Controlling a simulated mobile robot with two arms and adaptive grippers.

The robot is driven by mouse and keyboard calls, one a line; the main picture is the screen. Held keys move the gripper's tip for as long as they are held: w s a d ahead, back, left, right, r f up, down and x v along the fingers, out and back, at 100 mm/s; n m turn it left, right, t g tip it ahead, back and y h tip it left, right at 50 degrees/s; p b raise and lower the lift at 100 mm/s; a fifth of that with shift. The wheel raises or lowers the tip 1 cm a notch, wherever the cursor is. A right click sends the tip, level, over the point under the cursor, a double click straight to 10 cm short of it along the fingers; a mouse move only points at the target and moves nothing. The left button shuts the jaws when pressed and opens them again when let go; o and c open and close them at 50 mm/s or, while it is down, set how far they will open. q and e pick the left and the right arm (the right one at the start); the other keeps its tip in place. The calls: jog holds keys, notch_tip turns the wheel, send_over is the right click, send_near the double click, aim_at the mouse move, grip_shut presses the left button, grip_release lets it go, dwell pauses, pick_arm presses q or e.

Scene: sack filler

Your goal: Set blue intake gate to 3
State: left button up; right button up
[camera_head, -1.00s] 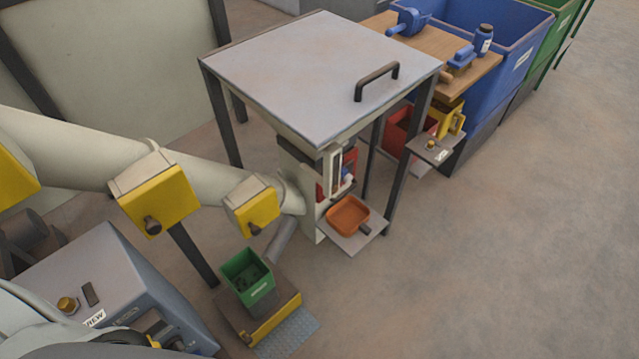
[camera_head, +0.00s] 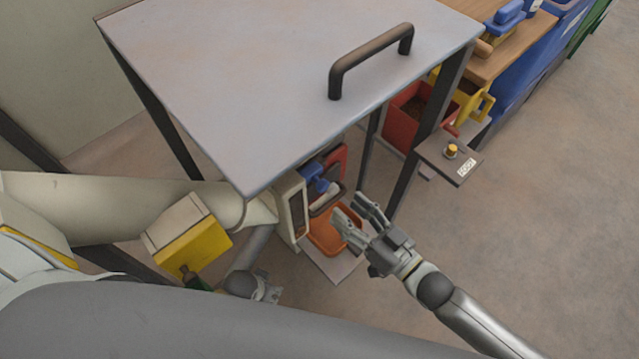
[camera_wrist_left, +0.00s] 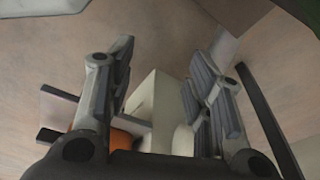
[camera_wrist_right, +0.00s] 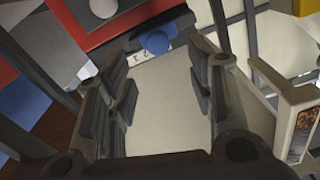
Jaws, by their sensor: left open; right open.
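The blue gate handle (camera_head: 318,182) sits on the machine below the grey table top, with a pale rounded knob just below it. In the right wrist view a blue part (camera_wrist_right: 155,39), probably this gate, lies ahead of the fingers beside small, unreadable pale markings (camera_wrist_right: 142,57). My right gripper (camera_head: 352,212) is open and empty, to the right of the blue handle and above the orange tray (camera_head: 325,238). My left gripper (camera_head: 272,292) is low at the left, partly hidden by my arm; its open, empty fingers show in the left wrist view (camera_wrist_left: 165,95).
The table top (camera_head: 290,85) with its dark handle (camera_head: 370,60) overhangs the machine, and a dark leg (camera_head: 415,160) stands right of it. A red bin (camera_head: 405,115) and a small shelf with a yellow knob (camera_head: 451,151) lie beyond. Floor at right is clear.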

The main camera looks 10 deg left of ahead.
aim_at(326, 188)
pick_arm(q)
jog(key=r, duration=0.1)
jog(key=w+r, duration=0.1)
jog(key=r+b, duration=0.1)
jog(key=shift+w+d+r, duration=0.1)
jog(key=shift+w, duration=0.2)
pick_arm(e)
jog(key=x, duration=0.9)
jog(key=shift+w, duration=0.25)
jog(key=shift+c, duration=0.2)
grip_shut()
jog(key=shift+w, duration=0.1)
